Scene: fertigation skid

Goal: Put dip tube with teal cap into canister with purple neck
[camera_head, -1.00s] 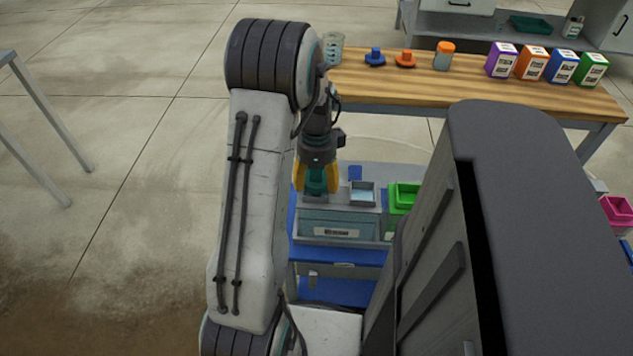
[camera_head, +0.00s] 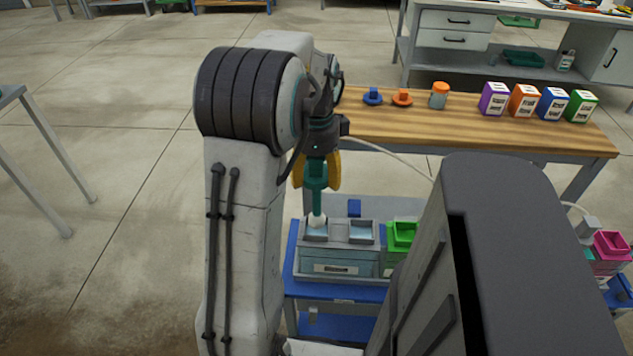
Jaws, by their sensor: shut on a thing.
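My gripper (camera_head: 317,177), with yellow fingers, points down and is shut on the dip tube with teal cap (camera_head: 317,182). The teal part sits between the fingers, and the pale lower end of the tube (camera_head: 317,217) hangs upright at the left compartment of the grey holder (camera_head: 337,268). I cannot tell whether its tip is clear of that compartment. A purple container (camera_head: 494,99) with a white label stands on the wooden bench at the back right. No separate purple neck can be made out, so I cannot tell whether it is the canister.
Orange (camera_head: 523,101), blue (camera_head: 553,103) and green (camera_head: 581,105) containers stand right of the purple one. An orange-lidded jar (camera_head: 438,96) and blue (camera_head: 373,96) and orange (camera_head: 402,97) caps are on the bench (camera_head: 460,127). A green bin (camera_head: 401,236) adjoins the holder.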

